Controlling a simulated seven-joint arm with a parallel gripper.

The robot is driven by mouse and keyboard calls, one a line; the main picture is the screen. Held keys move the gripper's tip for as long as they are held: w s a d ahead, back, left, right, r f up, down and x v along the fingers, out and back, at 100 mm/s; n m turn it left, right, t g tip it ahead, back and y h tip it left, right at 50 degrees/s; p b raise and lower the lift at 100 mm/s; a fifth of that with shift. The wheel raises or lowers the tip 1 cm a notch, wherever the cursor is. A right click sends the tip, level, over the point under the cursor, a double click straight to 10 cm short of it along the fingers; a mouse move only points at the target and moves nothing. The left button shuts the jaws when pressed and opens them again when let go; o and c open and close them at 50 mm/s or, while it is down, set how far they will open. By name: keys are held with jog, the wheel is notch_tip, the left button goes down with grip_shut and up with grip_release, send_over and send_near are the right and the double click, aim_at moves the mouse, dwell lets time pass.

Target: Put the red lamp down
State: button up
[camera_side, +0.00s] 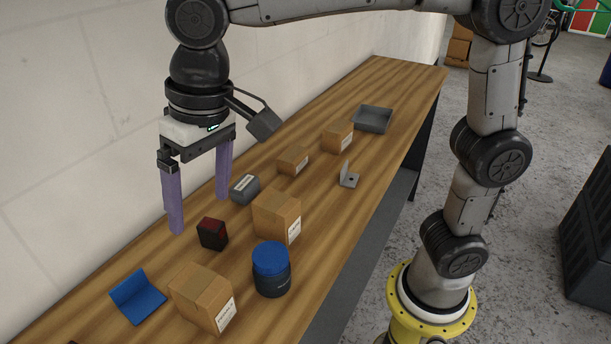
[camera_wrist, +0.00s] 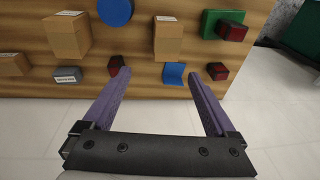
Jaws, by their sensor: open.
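A small red and black lamp (camera_side: 212,234) stands on the wooden table near its wall side. It also shows in the wrist view (camera_wrist: 116,66), by the tip of the left finger. The wrist view shows a second red lamp (camera_wrist: 217,71) on the table and a third (camera_wrist: 232,31) on or against a green part (camera_wrist: 212,24). Nothing shows which one the task means. My gripper (camera_side: 199,215) points down with its purple fingers wide apart and nothing between them. In the wrist view my gripper (camera_wrist: 158,76) is open near the table's wall-side edge; its exact height is unclear.
Close by are a grey labelled box (camera_side: 245,189), cardboard boxes (camera_side: 275,216), a blue-lidded jar (camera_side: 271,272) and a blue bracket (camera_side: 138,296). A metal bracket (camera_side: 349,176) and a grey tray (camera_side: 373,119) are farther back. A white wall (camera_side: 70,130) borders the table (camera_side: 400,80).

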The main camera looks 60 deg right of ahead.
jog(key=s+d+t, duration=0.1)
jog(key=s+d, duration=0.2)
jog(key=d, duration=0.4)
jog(key=s+d+t, duration=0.1)
jog(key=s+d, duration=0.2)
jog(key=d, duration=0.4)
jog(key=s+d+f+t+h, duration=0.1)
jog(key=s+d+f+t, duration=0.1)
jog(key=s+d+f, duration=0.4)
jog(key=s+d, duration=0.1)
jog(key=s, duration=0.2)
jog(key=shift+d, duration=0.35)
